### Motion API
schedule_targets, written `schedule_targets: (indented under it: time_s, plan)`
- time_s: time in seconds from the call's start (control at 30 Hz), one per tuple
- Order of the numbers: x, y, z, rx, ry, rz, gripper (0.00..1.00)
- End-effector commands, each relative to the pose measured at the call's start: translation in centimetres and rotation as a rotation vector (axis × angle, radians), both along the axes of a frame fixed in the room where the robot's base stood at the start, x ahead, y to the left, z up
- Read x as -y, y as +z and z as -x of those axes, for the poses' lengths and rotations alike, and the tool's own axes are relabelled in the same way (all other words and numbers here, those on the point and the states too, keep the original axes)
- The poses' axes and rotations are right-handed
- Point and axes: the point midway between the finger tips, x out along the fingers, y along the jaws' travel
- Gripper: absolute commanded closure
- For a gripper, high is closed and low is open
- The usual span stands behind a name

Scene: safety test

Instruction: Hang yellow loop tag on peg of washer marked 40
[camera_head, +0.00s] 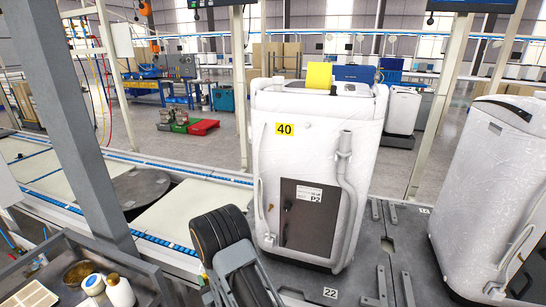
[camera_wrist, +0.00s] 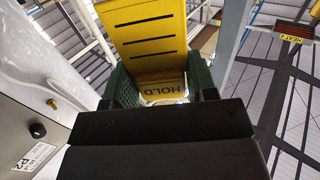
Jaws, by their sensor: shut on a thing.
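The washer marked 40 (camera_head: 315,150) stands upright, wrapped in white, with a yellow 40 label (camera_head: 285,129) on its upper front. A small pale knob (camera_head: 308,126) beside the label may be the peg. In the wrist view, my gripper (camera_wrist: 165,84) has green pads on both sides of a yellow tag (camera_wrist: 165,88) lettered HOLD and is shut on it. The tag's loop cannot be made out. The washer's white side (camera_wrist: 40,75) is left of my gripper, with a black knob (camera_wrist: 37,130) and a P2 label. My gripper is not distinguishable in the head view.
A yellow piece (camera_head: 319,75) shows on the washer's top. A hose (camera_head: 344,180) runs down its right front. Another wrapped washer (camera_head: 495,190) stands at right. A grey column (camera_head: 75,120) and a tray with bottles (camera_head: 75,285) are at left.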

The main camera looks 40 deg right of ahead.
Motion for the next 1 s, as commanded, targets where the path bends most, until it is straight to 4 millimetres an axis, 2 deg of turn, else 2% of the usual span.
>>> schedule_targets:
  time_s: [0.03, 0.17, 0.27, 0.47, 0.6, 0.8, 1.0]
  plan:
    - [1.4, 2.2, -0.5, 0.01, -0.044, 0.007, 0.7]
    - [6.0, 7.7, -1.4, 0.009, -0.189, 0.029, 0.7]
    - [9.9, 12.5, -1.4, 0.003, -0.314, 0.049, 0.7]
    - [17.0, 22.0, 1.0, -0.02, -0.552, 0.091, 0.7]
    - [21.2, 28.2, 4.1, -0.04, -0.697, 0.117, 0.7]
    - [24.8, 35.0, 8.9, -0.072, -0.838, 0.148, 0.7]
    - [26.2, 38.9, 12.3, -0.094, -0.907, 0.168, 0.7]
